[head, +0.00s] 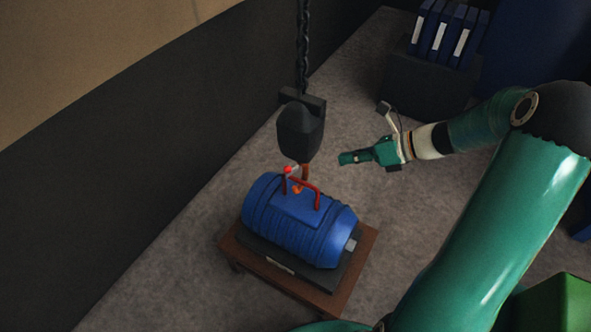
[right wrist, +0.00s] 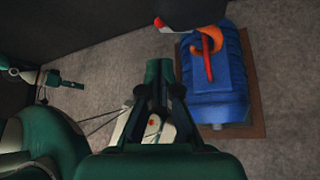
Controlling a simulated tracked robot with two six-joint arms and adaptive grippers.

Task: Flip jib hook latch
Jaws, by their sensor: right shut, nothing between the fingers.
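An orange hook (head: 297,188) hangs under a black hook block (head: 299,132) on a dark chain. A small red knob (head: 288,170), seemingly on the latch, shows beside it; the latch's position is too small to tell. The hook is at the red handle (head: 318,200) of a blue ribbed casting (head: 290,222). The hook (right wrist: 212,38) and handle (right wrist: 208,68) overlap in the right wrist view. My right gripper (head: 342,158) is shut and empty, right of the hook and apart from it. My left gripper (right wrist: 78,86) shows small in the right wrist view; its jaws are unclear.
The casting rests on a dark base on a brown wooden stand (head: 232,252). A dark box (head: 425,85) with several blue binders stands at the back right. A dark wall (head: 120,150) rises at the left. Grey floor around the stand is clear.

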